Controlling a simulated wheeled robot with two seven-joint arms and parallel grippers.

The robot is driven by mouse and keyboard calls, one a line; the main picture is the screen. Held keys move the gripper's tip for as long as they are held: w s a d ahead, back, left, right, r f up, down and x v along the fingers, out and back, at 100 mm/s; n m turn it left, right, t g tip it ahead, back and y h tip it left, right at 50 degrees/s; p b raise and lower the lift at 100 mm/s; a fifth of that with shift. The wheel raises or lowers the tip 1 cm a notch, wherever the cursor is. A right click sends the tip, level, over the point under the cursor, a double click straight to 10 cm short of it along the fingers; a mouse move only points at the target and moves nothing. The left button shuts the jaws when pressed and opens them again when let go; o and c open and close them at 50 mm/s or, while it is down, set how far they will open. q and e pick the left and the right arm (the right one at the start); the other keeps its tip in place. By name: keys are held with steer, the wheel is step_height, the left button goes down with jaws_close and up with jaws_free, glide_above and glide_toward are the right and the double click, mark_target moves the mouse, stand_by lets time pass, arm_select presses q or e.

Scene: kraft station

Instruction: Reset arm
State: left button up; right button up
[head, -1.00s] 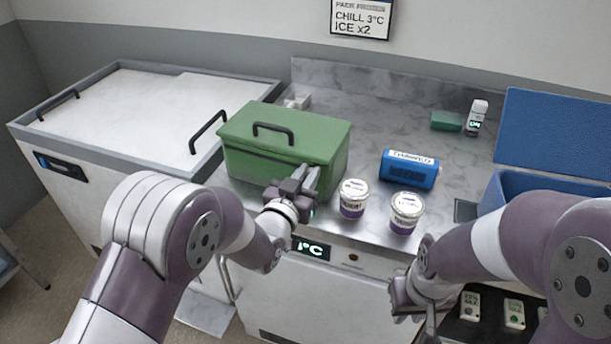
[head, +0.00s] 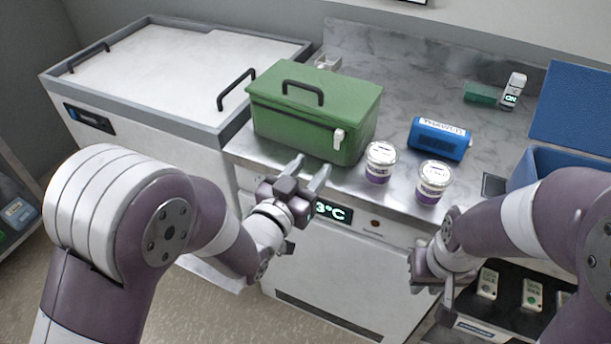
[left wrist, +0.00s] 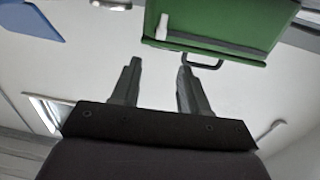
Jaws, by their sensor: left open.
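My left gripper (head: 308,178) is open and empty, in front of the counter's front edge and apart from the green box. Its two spread fingers also show in the left wrist view (left wrist: 158,75), with nothing between them. The green box (head: 305,122) stands on the steel counter with its lid shut, a black handle on top and a white latch at the front. The box shows at the top of the left wrist view (left wrist: 215,22). My right gripper (head: 432,285) is low at the right, in front of the counter; its fingers are too unclear to read.
Two white-and-purple tubs (head: 380,162) (head: 433,182) stand right of the box, with a blue pack (head: 440,138) behind. A blue open-lidded container (head: 548,165) is at the right. A white chest (head: 180,75) stands left. A black tray (head: 515,290) holds small devices below right.

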arm_select(q)
steer(key=shift+v, duration=0.75)
step_height(320, 180, down, 8)
steer(key=s+a+g+y, duration=0.1)
steer(key=s+g+y, duration=0.1)
steer(key=g+y, duration=0.15)
steer(key=s+a+f+n+g+y+p, duration=0.2)
steer(key=s+a+g+y+p, duration=0.1)
steer(key=s+a+g, duration=0.35)
steer(key=s+a+r+n+g+p, duration=0.2)
steer(key=s+a+r+g+p, duration=0.3)
steer(key=a+r, duration=0.1)
steer(key=shift+r+n+y, duration=0.3)
steer(key=shift+r+y, duration=0.15)
steer(key=shift+r, duration=0.2)
stand_by(1.0)
